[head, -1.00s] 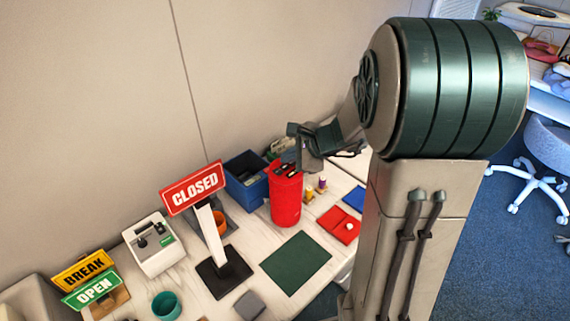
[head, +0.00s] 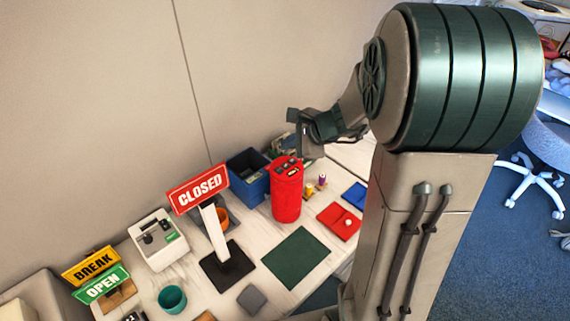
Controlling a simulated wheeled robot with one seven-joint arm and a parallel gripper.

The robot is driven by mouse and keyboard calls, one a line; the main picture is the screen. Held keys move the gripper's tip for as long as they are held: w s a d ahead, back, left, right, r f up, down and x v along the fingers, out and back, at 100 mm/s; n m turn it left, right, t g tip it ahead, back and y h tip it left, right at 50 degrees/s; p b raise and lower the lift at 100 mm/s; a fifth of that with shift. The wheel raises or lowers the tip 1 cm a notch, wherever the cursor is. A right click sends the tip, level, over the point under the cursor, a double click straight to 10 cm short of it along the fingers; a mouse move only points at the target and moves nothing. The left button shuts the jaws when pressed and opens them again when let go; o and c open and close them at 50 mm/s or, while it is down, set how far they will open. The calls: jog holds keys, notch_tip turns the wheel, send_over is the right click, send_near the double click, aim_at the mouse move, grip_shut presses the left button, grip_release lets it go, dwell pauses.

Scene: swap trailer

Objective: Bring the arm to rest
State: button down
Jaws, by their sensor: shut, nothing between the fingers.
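My gripper (head: 308,138) is above the back part of the white desk, in front of the wall. It is small, dark and partly turned away. It is shut and empty, and it hangs over and slightly behind the red cylinder (head: 286,195), apart from it. My arm is bent, with its big green-banded joint at the upper right of the view.
A red CLOSED sign (head: 197,190) stands on a black base. BREAK (head: 92,264) and OPEN (head: 102,285) signs stand at lower left. A blue bin (head: 248,180), green mat (head: 296,258), red tray (head: 339,221) and teal cup (head: 172,299) are on the desk.

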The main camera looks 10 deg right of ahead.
jog(key=s+a+r+n+g+h, duration=0.1)
jog(key=s+a+r+n, duration=0.1)
jog(key=s+n, duration=0.35)
jog(key=s+a+r+n+g, duration=0.2)
jog(key=s+n, duration=0.2)
jog(key=s, duration=0.2)
jog(key=s+d+n+h, duration=0.4)
jog(key=s+n+h, duration=0.1)
jog(key=s+n, duration=0.4)
jog(key=shift+s+r+g, duration=0.3)
jog(key=shift+s+r, duration=0.05)
jog(key=shift+s, duration=0.65)
